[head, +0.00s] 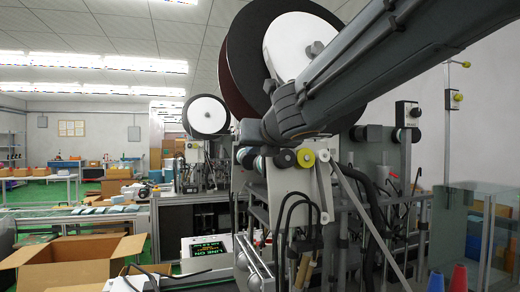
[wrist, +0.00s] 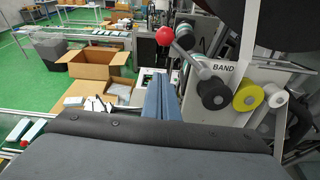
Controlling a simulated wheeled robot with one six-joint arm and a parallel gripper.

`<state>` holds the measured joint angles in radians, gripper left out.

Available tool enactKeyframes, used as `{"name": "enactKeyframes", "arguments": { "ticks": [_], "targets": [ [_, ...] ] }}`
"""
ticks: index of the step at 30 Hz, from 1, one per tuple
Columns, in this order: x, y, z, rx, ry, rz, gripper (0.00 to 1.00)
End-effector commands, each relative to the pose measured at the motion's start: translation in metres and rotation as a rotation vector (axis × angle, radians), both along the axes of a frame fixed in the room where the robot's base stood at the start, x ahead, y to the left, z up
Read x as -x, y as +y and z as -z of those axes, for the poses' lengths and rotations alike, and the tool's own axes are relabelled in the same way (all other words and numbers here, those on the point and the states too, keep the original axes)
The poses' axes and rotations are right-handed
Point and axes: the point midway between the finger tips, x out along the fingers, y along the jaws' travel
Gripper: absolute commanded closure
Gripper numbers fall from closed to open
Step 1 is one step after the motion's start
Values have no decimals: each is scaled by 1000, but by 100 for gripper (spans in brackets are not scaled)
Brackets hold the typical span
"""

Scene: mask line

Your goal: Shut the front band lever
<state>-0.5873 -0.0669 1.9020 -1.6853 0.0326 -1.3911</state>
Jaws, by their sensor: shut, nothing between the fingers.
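The band lever (wrist: 201,62) shows in the wrist view as a grey rod with a red ball knob. In the head view my arm reaches across the machine from the upper right, and I cannot make out the lever or fingers there.
A yellow roll (wrist: 247,97) and a white roller (wrist: 275,97) sit right of the hub. A large dark reel (head: 240,60) stands above the machine. An open cardboard box (head: 75,262) is at the lower left, with a conveyor (head: 85,220) behind it. Glass panels (head: 490,225) stand at right.

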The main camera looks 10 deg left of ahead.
Motion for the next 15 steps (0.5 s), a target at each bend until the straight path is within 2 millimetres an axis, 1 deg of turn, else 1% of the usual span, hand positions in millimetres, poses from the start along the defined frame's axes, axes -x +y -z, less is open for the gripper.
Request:
{"name": "enactKeyframes", "arguments": {
  "ticks": [1, 3, 6, 7, 15],
  "targets": [
    [-10, 6, 5, 1, 2, 0, 100],
    [-21, 13, 9, 1, 2, 0, 100],
    [-17, 11, -9, -1, -1, 0, 100],
    [-17, 10, -13, -1, -1, 0, 100],
    [-17, 8, -31, 0, 0, 0, 100]
  ]
}}
